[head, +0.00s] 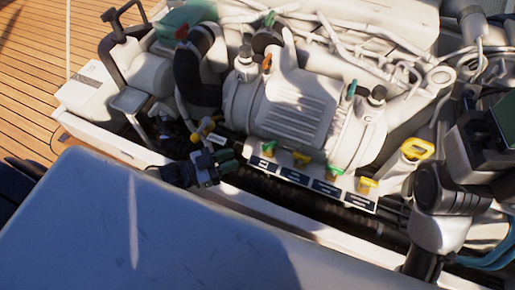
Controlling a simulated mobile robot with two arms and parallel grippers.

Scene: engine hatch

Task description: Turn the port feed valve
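A row of several small valve handles, yellow and green, sits on a manifold along the front of the white engine. My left gripper (215,164), dark, is low at the engine's front, left of the row and apart from the handles. Its finger gap is unclear. My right gripper does not show.
The white engine (290,105) fills the middle, with hoses and pipes above. A larger yellow ring handle (418,148) is right of the row. A pale panel (130,225) covers the lower left foreground. Wooden deck (35,90) is at upper left; blue hoses (490,258) are at lower right.

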